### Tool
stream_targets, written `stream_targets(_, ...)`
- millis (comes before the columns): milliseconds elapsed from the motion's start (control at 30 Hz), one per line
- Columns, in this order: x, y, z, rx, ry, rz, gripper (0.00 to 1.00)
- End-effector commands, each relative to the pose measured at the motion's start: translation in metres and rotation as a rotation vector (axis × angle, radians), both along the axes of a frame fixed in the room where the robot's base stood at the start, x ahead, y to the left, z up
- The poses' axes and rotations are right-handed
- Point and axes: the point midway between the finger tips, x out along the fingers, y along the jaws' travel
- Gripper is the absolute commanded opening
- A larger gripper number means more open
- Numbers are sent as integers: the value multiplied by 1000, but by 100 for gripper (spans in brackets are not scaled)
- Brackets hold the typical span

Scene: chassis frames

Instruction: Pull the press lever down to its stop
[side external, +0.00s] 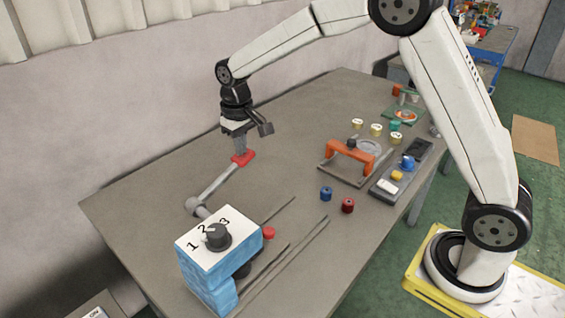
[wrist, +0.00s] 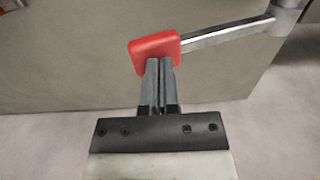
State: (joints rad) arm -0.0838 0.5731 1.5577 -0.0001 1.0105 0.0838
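The press is a blue block (side external: 208,285) with a white top plate (side external: 235,224) at the table's near end. Its lever is a grey bar (side external: 219,184) running from a round pivot (side external: 195,205) to a red grip (side external: 245,159); I cannot tell its exact angle. My gripper (side external: 239,151) points down at the red grip from above. In the wrist view, the fingers (wrist: 159,62) are together, with their tips at the edge of the red grip (wrist: 150,47). They look in contact with it, not around it. The grey bar (wrist: 225,36) extends right.
A black dial (side external: 217,237) marked 1, 2, 3 sits on the press top. Blue (side external: 326,194) and red (side external: 348,205) small cylinders, an orange-handled frame (side external: 351,154) and a dark tray (side external: 385,191) stand to the right. The table between is mostly clear.

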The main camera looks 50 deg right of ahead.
Motion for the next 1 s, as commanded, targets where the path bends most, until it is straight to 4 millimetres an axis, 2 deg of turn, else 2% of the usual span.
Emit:
stream_targets(500,0,0,-9,0,2,0,0)
stream_targets(1000,0,0,-10,0,1,0,0)
